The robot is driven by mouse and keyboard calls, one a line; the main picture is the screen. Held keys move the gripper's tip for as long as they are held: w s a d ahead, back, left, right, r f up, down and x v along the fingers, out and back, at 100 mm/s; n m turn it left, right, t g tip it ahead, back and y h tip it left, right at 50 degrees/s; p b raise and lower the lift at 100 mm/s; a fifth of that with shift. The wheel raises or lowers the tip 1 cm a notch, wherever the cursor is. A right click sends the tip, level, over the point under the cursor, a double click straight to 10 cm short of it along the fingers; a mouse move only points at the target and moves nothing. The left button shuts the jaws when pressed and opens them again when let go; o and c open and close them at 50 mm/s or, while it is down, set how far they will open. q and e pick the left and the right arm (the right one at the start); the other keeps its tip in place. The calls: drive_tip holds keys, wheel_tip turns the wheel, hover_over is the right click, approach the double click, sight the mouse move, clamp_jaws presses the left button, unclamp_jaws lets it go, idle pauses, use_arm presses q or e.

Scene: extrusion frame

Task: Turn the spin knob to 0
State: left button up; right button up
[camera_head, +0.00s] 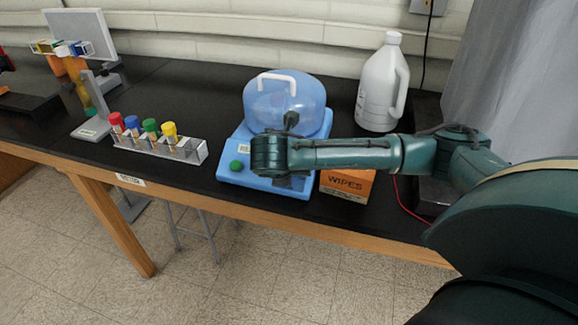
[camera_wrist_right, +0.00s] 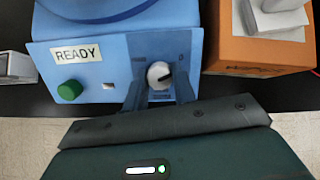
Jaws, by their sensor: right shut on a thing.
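The blue machine (camera_head: 240,183) with a clear blue domed lid (camera_head: 270,105) stands on the black bench. In the right wrist view its front panel (camera_wrist_right: 110,65) has a READY label (camera_wrist_right: 77,53), a green button (camera_wrist_right: 70,90) and a white round spin knob (camera_wrist_right: 158,72). A dark mark on the knob points right and slightly up. A small label that looks like 0 (camera_wrist_right: 181,57) is above right of it. My right gripper (camera_wrist_right: 158,88) is shut on the knob, one finger on each side. In the head view my right wrist hides the knob. My left gripper is not in view.
An orange wipes box (camera_head: 346,187) stands close to the right of the machine. A white jug (camera_head: 383,88) is behind it. A rack (camera_head: 190,148) of colour-capped tubes is to the left. The wooden bench edge (camera_head: 230,212) runs in front.

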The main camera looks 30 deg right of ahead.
drive_tip(key=shift+n, duration=0.6)
drive_tip(key=o, duration=1)
drive_tip(key=shift+v, duration=6.6)
drive_tip(key=shift+d, duration=0.1)
